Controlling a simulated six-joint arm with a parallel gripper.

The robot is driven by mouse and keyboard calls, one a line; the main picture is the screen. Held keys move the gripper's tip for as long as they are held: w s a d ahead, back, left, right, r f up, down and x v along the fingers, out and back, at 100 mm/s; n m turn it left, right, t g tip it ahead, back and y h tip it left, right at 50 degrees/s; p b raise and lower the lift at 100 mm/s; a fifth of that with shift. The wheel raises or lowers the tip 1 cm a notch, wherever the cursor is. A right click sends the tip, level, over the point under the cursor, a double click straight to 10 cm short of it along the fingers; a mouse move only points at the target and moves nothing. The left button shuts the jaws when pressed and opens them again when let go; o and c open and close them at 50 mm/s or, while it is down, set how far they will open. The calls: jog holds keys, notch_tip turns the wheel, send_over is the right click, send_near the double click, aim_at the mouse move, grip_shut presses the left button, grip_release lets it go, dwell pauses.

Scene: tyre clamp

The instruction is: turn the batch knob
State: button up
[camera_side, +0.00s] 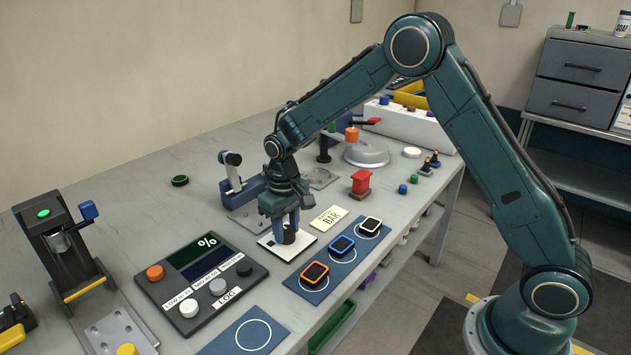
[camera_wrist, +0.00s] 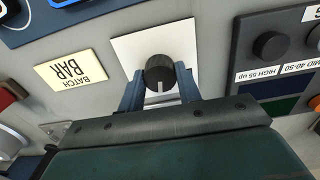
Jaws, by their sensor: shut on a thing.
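The batch knob (camera_wrist: 160,70) is a black round knob with a white pointer line, which points down toward my gripper in the wrist view. It stands on a white square plate (camera_wrist: 128,45), which also shows in the side view (camera_side: 268,243). A cream card reading BATCH BAR (camera_wrist: 75,70) lies beside the plate; it also shows in the side view (camera_side: 328,218). My gripper (camera_side: 287,226) points straight down over the plate. Its two blue fingers stand on either side of the knob and are shut on it. In the side view the fingers mostly hide the knob.
A dark panel (camera_side: 203,275) with several buttons, a % display and a LOG label lies left of the plate. Several framed devices, such as an orange one (camera_side: 314,273), sit on a blue mat to the right. A lever clamp (camera_side: 238,185) stands behind.

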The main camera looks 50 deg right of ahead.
aim_at(287, 229)
jog(key=shift+n, duration=1.1)
jog(key=o, duration=1)
notch_tip(287, 229, up, 14)
